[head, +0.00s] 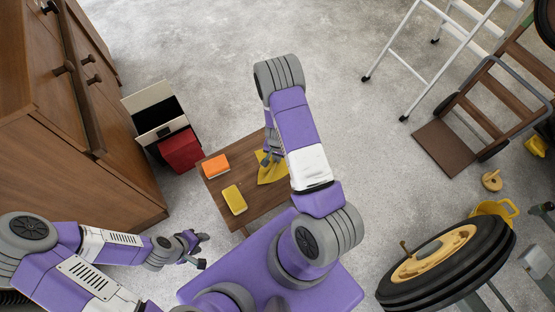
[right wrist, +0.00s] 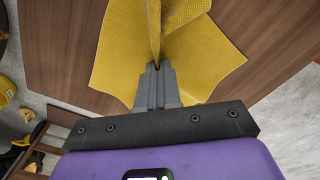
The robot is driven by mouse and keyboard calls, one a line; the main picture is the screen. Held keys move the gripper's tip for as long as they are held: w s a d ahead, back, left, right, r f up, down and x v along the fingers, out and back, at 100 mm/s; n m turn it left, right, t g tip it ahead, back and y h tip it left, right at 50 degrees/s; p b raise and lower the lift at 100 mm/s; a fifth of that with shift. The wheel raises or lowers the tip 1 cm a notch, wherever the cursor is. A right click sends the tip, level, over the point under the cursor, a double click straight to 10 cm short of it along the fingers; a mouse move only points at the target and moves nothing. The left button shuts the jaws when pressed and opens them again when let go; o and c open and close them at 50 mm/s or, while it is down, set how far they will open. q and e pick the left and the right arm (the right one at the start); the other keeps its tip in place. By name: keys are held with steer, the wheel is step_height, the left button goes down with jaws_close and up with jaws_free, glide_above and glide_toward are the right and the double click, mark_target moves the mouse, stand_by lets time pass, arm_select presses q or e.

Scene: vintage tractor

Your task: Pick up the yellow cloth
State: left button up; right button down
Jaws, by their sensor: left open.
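The yellow cloth (head: 272,174) lies on a small wooden table (head: 213,186) in the head view, partly hidden by my right arm. In the right wrist view the cloth (right wrist: 125,68) spreads over the wood, with a fold raised at the fingertips. My right gripper (head: 268,158) points down at the cloth. In the right wrist view its fingers (right wrist: 156,68) are close together, shut on that fold. The rest of the cloth seems to lie on the table. My left gripper (head: 201,250) is open and empty, low at the left, away from the table.
An orange block (head: 215,166) and a yellow block (head: 234,200) lie on the table left of the cloth. A red box (head: 181,150) and an open bin (head: 152,108) stand beyond its left end. A wooden cabinet (head: 70,165) fills the left. A tyre (head: 447,262) is at right.

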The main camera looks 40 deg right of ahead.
step_height(320, 180, up, 12)
steer(key=p, duration=1)
steer(key=shift+r, duration=0.1)
step_height(320, 180, up, 9)
steer(key=p, duration=0.7)
